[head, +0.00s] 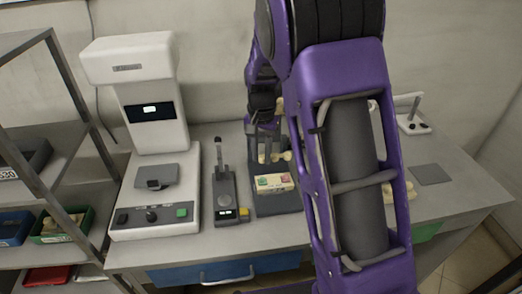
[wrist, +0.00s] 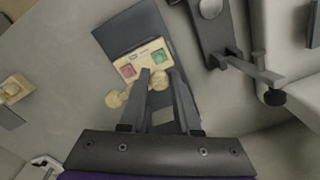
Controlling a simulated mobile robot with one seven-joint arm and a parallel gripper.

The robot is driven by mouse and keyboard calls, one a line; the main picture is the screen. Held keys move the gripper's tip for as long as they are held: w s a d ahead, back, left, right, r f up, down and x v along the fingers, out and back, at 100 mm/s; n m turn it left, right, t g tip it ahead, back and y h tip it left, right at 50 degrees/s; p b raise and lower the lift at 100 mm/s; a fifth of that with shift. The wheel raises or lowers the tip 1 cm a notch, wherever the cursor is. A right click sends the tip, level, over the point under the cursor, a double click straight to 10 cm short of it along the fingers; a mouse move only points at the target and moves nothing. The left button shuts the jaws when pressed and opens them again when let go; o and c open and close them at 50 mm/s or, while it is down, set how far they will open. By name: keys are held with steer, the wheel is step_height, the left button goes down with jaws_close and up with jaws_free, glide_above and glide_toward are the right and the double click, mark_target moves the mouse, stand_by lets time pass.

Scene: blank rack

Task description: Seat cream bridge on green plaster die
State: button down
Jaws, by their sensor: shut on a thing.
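A cream block (head: 275,182) with a red patch and a green patch (head: 285,178) sits on a dark grey stand (head: 278,204). It also shows in the wrist view (wrist: 127,69), green on the right and red on the left there. My gripper (head: 269,157) is just behind the block in the head view, fingers pointing down. It is shut on the cream bridge (wrist: 116,99), whose rounded ends show beside the fingers. In the wrist view the bridge appears close to the block's near edge. Whether they touch cannot be told.
A white machine (head: 150,190) and a dark grey device with an upright lever (head: 225,190) stand to the left. Right of my arm are a partly hidden cream piece (head: 403,190), a grey pad (head: 431,175) and a small white stand (head: 411,122). Shelves (head: 50,180) stand far left.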

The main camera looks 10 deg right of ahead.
mark_target(262, 179)
stand_by(0.4)
steer(key=shift+f+b, duration=1.7)
steer(key=shift+f, duration=1.2)
steer(key=shift+f+b, duration=0.4)
steer(key=shift+f, duration=0.8)
steer(key=c, duration=0.5)
jaws_free()
steer(key=shift+c, duration=0.2)
steer(key=shift+r, duration=0.1)
step_height(262, 179, up, 17)
steer(key=p, duration=0.2)
steer(key=shift+r, duration=0.15)
